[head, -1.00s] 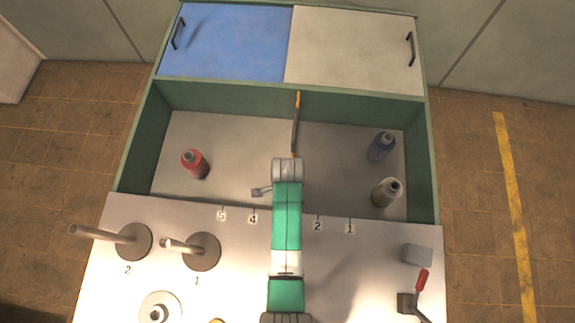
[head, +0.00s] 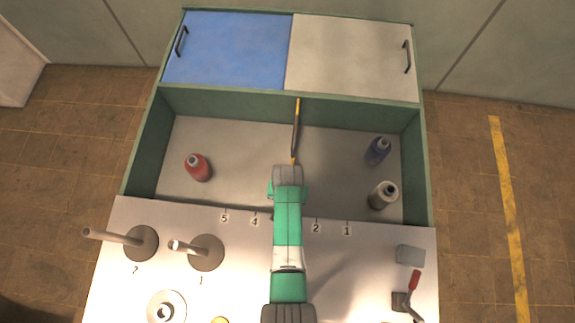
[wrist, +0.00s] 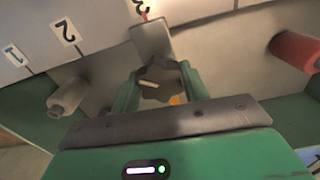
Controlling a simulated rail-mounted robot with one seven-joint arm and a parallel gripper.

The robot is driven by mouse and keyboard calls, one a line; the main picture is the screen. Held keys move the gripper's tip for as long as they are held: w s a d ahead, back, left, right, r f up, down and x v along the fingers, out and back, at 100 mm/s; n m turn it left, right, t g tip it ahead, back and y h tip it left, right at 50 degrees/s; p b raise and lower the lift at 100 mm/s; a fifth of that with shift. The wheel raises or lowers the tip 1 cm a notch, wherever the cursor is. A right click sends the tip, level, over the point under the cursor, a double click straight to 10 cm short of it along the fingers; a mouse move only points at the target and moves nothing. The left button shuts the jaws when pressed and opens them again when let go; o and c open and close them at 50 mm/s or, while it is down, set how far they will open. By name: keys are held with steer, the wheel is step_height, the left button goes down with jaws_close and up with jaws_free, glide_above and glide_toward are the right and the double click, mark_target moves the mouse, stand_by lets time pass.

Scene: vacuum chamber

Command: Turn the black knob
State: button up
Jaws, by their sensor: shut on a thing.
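The black knob (wrist: 163,90) is in the middle of the wrist view, with a pale mark on its face. My gripper (wrist: 158,78) has its two green fingers on either side of the knob and is shut on it. A grey bar with a red line at its tip (wrist: 150,38) extends from beside the knob to the number 3 label (wrist: 138,7). In the head view my gripper (head: 287,190) is over the front edge of the recessed bay, between labels 4 (head: 255,222) and 2 (head: 316,227). My arm hides the knob there.
The front panel carries two handled discs (head: 207,254) (head: 142,244), a grey block (head: 410,255) and a red-handled lever (head: 414,281).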

steer(key=n+p, duration=0.1)
steer(key=n, duration=0.5)
steer(key=shift+r, duration=0.1)
steer(key=n, duration=0.6)
steer(key=shift+n+p, duration=0.4)
stand_by(0.3)
steer(key=o, duration=1)
step_height(320, 180, up, 8)
steer(key=p, duration=0.3)
